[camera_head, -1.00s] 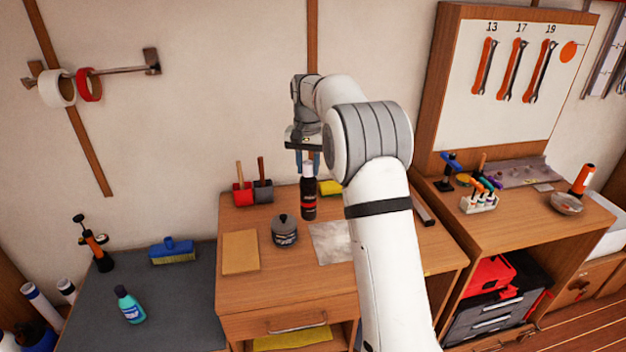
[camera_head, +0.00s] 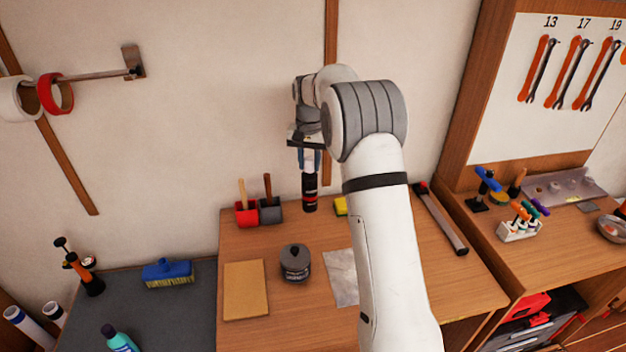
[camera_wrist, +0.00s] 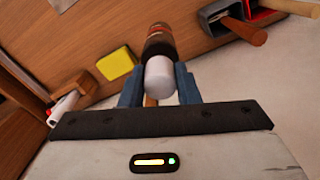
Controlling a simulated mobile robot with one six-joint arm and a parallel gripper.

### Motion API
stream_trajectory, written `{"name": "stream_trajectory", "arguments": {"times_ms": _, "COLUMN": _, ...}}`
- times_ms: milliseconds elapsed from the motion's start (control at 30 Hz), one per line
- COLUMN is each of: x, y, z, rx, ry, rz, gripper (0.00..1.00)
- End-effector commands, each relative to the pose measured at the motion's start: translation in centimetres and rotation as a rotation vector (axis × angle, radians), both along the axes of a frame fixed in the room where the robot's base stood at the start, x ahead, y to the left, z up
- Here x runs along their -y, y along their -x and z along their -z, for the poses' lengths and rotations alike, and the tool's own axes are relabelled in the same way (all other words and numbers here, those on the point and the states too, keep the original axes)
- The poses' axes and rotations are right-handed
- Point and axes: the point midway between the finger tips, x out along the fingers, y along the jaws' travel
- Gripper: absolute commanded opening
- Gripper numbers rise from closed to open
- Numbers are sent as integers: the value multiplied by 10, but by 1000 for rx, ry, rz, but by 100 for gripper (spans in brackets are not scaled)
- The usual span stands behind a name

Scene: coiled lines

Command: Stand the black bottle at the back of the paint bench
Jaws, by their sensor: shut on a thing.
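The black bottle (camera_head: 310,192), with a red band and a white cap, hangs upright in my gripper (camera_head: 309,160) over the back part of the wooden paint bench (camera_head: 240,247). My gripper's blue fingers are shut on its cap end. In the wrist view the white cap (camera_wrist: 160,80) sits between the two fingers (camera_wrist: 159,92), and the bottle's body reaches away from them. Whether the bottle's base touches the bench top, I cannot tell. My arm hides part of the bench to the right.
Red and grey holders with brushes (camera_head: 258,212) stand to the bottle's left. A yellow sponge (camera_head: 341,206) lies close to its right. A grey pot (camera_head: 295,262), a tan sheet (camera_head: 245,290) and a pale sheet (camera_head: 342,278) lie nearer the front. The wall rises behind the bench.

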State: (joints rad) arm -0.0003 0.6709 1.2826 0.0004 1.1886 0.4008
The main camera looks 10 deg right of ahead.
Motion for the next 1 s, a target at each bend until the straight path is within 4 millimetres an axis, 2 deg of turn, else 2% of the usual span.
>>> {"name": "stream_trajectory", "arguments": {"times_ms": 233, "x": -1, "y": 0, "z": 21, "rx": -1, "ry": 1, "rz": -1, "gripper": 0}}
{"name": "stream_trajectory", "arguments": {"times_ms": 433, "x": -2, "y": 0, "z": 47, "rx": 0, "ry": 0, "rz": -3, "gripper": 0}}
{"name": "stream_trajectory", "arguments": {"times_ms": 800, "x": -3, "y": 0, "z": 54, "rx": 2, "ry": 0, "rz": -5, "gripper": 0}}
{"name": "stream_trajectory", "arguments": {"times_ms": 833, "x": -3, "y": 0, "z": 53, "rx": 1, "ry": -1, "rz": -5, "gripper": 30}}
{"name": "stream_trajectory", "arguments": {"times_ms": 1000, "x": -3, "y": 0, "z": 53, "rx": 1, "ry": 0, "rz": -5, "gripper": 44}}
